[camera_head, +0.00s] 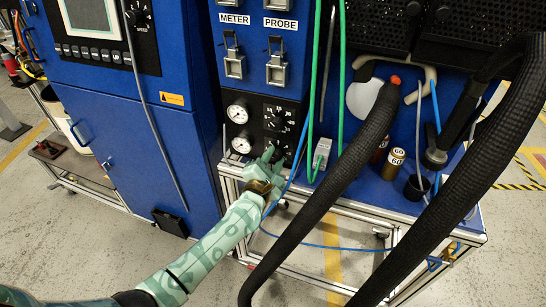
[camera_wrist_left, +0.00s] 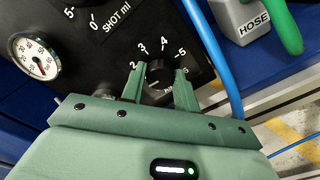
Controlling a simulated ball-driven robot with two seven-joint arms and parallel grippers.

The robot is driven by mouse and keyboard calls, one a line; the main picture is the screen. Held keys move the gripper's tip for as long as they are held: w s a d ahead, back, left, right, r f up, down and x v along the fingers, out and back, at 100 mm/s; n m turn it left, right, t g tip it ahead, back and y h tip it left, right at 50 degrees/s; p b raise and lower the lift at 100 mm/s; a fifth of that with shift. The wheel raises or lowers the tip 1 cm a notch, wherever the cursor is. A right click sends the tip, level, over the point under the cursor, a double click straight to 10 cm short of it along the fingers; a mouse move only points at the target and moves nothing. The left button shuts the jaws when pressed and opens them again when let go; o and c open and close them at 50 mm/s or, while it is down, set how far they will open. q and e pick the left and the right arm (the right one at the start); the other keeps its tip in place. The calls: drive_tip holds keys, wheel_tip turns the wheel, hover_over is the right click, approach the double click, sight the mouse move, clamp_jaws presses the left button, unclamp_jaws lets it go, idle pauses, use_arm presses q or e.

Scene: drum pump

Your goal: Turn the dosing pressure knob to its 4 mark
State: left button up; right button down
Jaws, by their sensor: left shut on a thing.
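The dosing pressure knob (camera_wrist_left: 160,73) is a small black knob on a black panel, with marks 2, 3, 4 and 5 around its upper side in the left wrist view. My left gripper (camera_wrist_left: 159,82) is shut on it, one green finger on each side. The knob's pointer is hard to make out, so I cannot tell which mark it faces. The label below the knob is mostly hidden by the gripper. In the head view my left gripper (camera_head: 270,155) reaches the lower part of the panel and covers the knob. My right gripper is not in view.
The SHOT ml dial (camera_head: 274,117) sits above, with pressure gauges (camera_head: 238,113) beside it. Green hoses (camera_head: 315,90) and a blue hose (camera_wrist_left: 212,50) run close to the right. A grey HOSE block (camera_head: 321,153) and thick black ribbed hoses (camera_head: 330,190) lie further right.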

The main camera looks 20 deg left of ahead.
use_arm(q)
drive_tip(key=m+p, duration=0.1)
drive_tip(key=m, duration=0.2)
drive_tip(key=shift+m+p, duration=0.3)
drive_tip(key=shift+m, duration=0.1)
drive_tip(key=m+p, duration=0.1)
drive_tip(key=m, duration=0.2)
drive_tip(key=shift+m, duration=0.3)
drive_tip(key=m+p, duration=0.2)
drive_tip(key=m, duration=0.4)
drive_tip(key=m+p, duration=0.1)
drive_tip(key=m, duration=0.4)
drive_tip(key=shift+f+m+p, duration=0.1)
drive_tip(key=shift+m+p, duration=0.2)
drive_tip(key=shift+m, duration=0.1)
drive_tip(key=m, duration=0.5)
drive_tip(key=shift+m, duration=0.4)
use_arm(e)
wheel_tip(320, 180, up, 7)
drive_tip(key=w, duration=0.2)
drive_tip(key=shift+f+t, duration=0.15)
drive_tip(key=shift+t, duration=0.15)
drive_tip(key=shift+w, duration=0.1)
use_arm(q)
drive_tip(key=shift+s, duration=0.1)
drive_tip(key=o, duration=1)
drive_tip(key=shift+c, duration=0.2)
drive_tip(key=shift+p, duration=0.3)
